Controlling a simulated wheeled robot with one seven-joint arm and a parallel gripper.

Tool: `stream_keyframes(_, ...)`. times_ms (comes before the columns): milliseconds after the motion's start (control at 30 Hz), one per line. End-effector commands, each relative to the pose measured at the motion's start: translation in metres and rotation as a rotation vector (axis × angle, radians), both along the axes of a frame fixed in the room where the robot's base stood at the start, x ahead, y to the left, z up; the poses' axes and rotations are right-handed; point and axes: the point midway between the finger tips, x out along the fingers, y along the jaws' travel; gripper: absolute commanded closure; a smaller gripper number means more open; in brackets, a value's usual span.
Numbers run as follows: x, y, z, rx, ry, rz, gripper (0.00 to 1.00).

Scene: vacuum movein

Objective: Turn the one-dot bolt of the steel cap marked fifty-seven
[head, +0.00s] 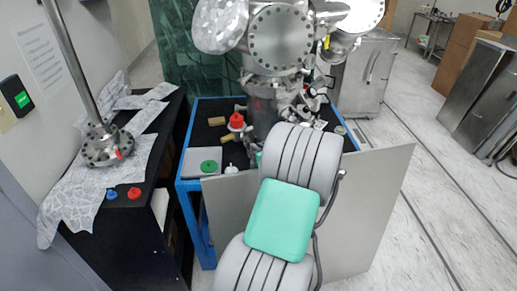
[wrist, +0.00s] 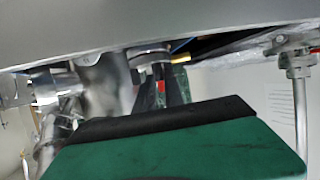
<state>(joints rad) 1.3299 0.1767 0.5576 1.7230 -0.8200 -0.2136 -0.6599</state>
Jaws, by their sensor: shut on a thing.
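A large steel chamber (head: 262,95) stands on the blue-framed bench, with a round bolted steel cap (head: 280,38) facing me. I cannot read a fifty-seven or any dots on it. In the wrist view a broad steel rim (wrist: 100,32) crosses the top, with a short steel fitting (wrist: 150,55) below it. My gripper (wrist: 165,85) has its dark fingers just under this fitting, shut on a small part with a red mark. The fingers and my green-and-black gripper body hide most of that part, so I cannot tell which bolt it is. In the head view my arm hides the gripper.
The bench top (head: 207,135) holds a red-topped piece (head: 236,121), a green disc (head: 208,167) and wooden blocks. A black side table (head: 140,200) at left carries a steel post on a flange. A grey panel (head: 375,195) stands in front of the bench.

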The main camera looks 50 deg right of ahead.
Motion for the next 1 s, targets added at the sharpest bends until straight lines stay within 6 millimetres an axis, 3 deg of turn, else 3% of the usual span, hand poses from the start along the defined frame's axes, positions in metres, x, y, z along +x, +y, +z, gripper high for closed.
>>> stream_keyframes(567, 0.0007, 0.0013, 0.0002, -0.001, 0.001, -0.035, 1.00)
stream_keyframes(1000, 0.0067, 0.0079, 0.0013, -0.005, -0.002, -0.321, 1.00)
